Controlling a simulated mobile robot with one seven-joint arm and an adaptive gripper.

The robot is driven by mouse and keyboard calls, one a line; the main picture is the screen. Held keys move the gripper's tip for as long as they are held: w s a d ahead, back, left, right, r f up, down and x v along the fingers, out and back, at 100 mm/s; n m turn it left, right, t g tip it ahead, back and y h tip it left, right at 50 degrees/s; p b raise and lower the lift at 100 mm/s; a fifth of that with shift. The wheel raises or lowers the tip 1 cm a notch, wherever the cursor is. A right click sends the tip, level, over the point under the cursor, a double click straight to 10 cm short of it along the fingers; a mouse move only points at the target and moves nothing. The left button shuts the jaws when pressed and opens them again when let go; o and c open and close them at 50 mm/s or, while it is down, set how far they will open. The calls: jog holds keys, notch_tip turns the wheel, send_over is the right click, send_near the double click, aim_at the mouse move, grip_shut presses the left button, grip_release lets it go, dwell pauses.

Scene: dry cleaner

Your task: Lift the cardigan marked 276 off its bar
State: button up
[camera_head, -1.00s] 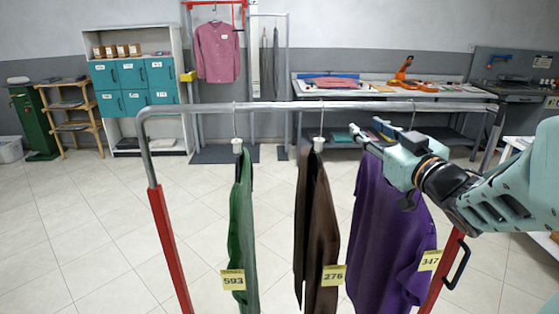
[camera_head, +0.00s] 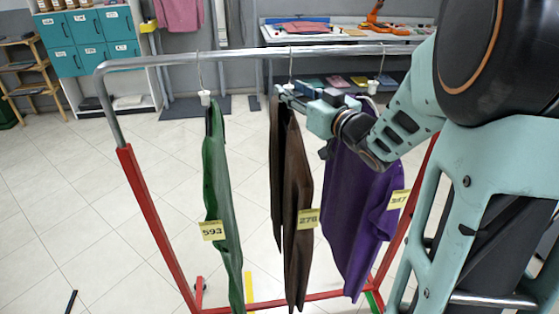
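The brown cardigan (camera_head: 292,175) hangs from the metal bar (camera_head: 240,55) in the middle of the rack. Its yellow tag (camera_head: 307,219) reads 276. Its hanger hook (camera_head: 290,68) is still over the bar. My gripper (camera_head: 282,92) reaches in from the right at the top of this cardigan, just below the hook. The fingertips are at the hanger's neck, which they hide. They are too small to show whether they are closed on it.
A green garment (camera_head: 217,190) tagged 593 hangs to the left. A purple garment (camera_head: 358,205) tagged 347 hangs to the right, beneath my wrist. The rack has red posts (camera_head: 150,215).

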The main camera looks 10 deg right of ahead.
jog(key=shift+x, duration=1.05)
grip_shut()
jog(key=shift+r, duration=0.15)
